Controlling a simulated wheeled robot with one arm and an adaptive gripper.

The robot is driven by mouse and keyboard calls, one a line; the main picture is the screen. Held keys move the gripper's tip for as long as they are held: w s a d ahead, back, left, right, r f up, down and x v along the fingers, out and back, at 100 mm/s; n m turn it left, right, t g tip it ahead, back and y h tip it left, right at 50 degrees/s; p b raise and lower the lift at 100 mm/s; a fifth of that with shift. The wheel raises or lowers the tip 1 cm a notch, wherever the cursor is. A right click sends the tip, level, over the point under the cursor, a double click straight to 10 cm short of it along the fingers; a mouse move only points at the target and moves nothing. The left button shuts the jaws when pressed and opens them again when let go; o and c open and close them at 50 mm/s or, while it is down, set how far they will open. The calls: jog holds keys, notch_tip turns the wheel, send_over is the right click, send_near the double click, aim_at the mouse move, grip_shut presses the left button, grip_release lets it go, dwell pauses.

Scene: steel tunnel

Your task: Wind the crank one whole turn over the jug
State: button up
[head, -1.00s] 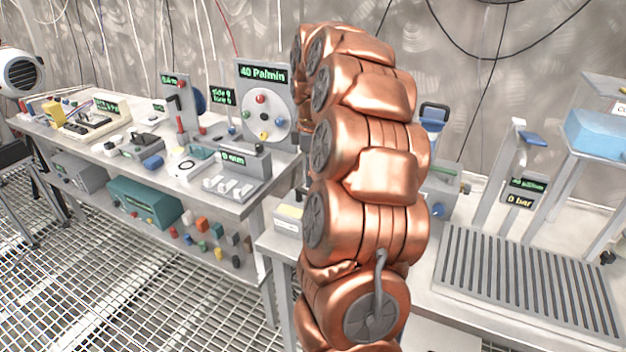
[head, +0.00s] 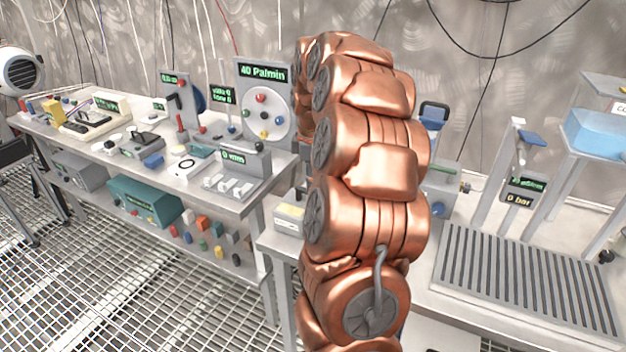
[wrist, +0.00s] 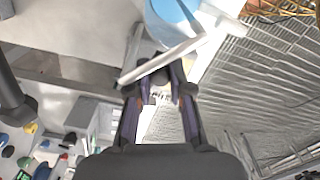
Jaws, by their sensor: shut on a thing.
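In the wrist view my gripper (wrist: 157,88) has its two dark fingers around a small dark grip, which I take to be the crank's handle. A pale straight bar (wrist: 165,60), apparently the crank's arm, crosses slantwise just beyond the fingertips. The fingers largely hide the grip. A round blue shape (wrist: 176,16) with a pale rim lies at the top, beyond the bar; it may be the jug, but I cannot be sure. In the head view my copper arm hides the gripper, and I cannot make out the crank or jug there.
A bench (head: 250,203) with several instruments stands at the left, with a teal box (head: 145,200) on its lower shelf. A slatted grey tray (head: 520,280) and a blue tank (head: 597,135) are at the right. A grey device (head: 440,180) stands close behind my arm.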

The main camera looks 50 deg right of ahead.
grip_shut()
jog(key=shift+a, duration=0.1)
jog(key=shift+a+f+m+b, duration=0.1)
jog(key=shift+a+m+b, duration=0.15)
jog(key=shift+m+b, duration=0.6)
jog(key=m+b, duration=0.1)
jog(key=m, duration=0.1)
jog(key=a+m+b, duration=0.1)
jog(key=shift+w+a+m, duration=0.15)
jog(key=shift+m, duration=0.2)
jog(key=shift+w+a+m+b, duration=0.1)
jog(key=shift+a+m+b, duration=0.2)
jog(key=shift+m, duration=0.3)
jog(key=shift+w+a+m+b, duration=0.15)
jog(key=shift+m+b, duration=0.1)
jog(key=shift+m, duration=0.35)
jog(key=shift+w+a+m+b, duration=0.15)
jog(key=shift+a+m+b, duration=0.1)
jog(key=shift+m, duration=0.55)
jog(key=shift+w+a+m+b, duration=0.1)
jog(key=shift+a+m+b, duration=0.15)
jog(key=shift+m, duration=0.55)
